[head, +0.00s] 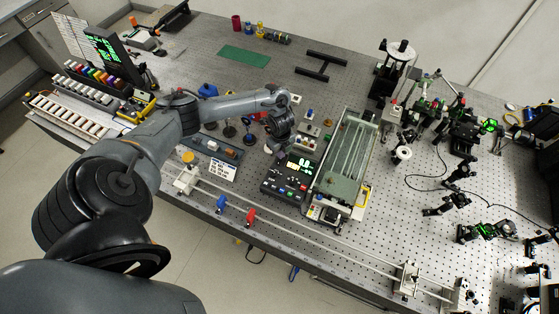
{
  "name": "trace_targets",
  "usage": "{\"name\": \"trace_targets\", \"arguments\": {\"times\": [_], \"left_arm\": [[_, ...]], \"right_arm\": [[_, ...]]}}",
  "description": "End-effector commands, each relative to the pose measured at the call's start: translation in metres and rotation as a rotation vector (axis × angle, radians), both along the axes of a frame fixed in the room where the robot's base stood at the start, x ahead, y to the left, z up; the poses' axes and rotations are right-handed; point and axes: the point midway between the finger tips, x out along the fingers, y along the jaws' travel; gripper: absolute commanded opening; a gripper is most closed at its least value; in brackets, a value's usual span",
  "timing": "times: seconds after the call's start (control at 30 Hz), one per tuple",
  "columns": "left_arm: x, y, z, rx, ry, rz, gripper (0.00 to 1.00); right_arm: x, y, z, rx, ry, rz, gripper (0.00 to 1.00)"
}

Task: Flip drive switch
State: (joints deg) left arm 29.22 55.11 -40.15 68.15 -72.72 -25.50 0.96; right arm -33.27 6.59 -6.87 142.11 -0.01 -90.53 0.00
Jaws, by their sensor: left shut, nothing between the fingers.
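My left gripper (273,148) is at the end of the grey arm that comes in from the left. It points down at the middle of the bench, just behind a black control box (290,180) with a lit green display and several coloured buttons. Its fingers look shut and empty, though they are small and partly hidden by the wrist. I cannot make out which part is the drive switch, and I cannot tell whether the fingers touch anything. My right gripper is not in view.
A long glass-topped unit (345,155) stands right of the control box. A rail (320,240) with blue and red clamps runs along the front edge. Small optics mounts stand near the gripper. More optics crowd the right side. A green mat (244,56) lies at the back with free bench around it.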

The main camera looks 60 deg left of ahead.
Motion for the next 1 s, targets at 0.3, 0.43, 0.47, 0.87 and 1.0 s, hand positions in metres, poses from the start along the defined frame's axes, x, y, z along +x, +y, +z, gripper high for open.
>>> {"name": "trace_targets", "arguments": {"times": [0.3, 0.43, 0.47, 0.87, 1.0], "left_arm": [[0.0000, 0.0000, 0.0000, 0.000, 0.000, 0.000, 0.00], [0.0000, 0.0000, 0.0000, 0.000, 0.000, 0.000, 0.00], [0.0000, 0.0000, 0.0000, 0.000, 0.000, 0.000, 0.00], [0.0000, -0.0001, -0.0041, 0.000, 0.000, 0.000, 0.00], [-0.0001, -0.0001, -0.0063, 0.000, 0.000, 0.000, 0.00]], "right_arm": [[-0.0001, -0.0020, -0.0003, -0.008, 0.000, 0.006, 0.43], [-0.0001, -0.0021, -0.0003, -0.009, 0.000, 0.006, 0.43], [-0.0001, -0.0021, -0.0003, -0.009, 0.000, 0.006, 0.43], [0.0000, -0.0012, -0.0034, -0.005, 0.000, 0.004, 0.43], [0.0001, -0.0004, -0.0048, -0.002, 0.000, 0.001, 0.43]]}}
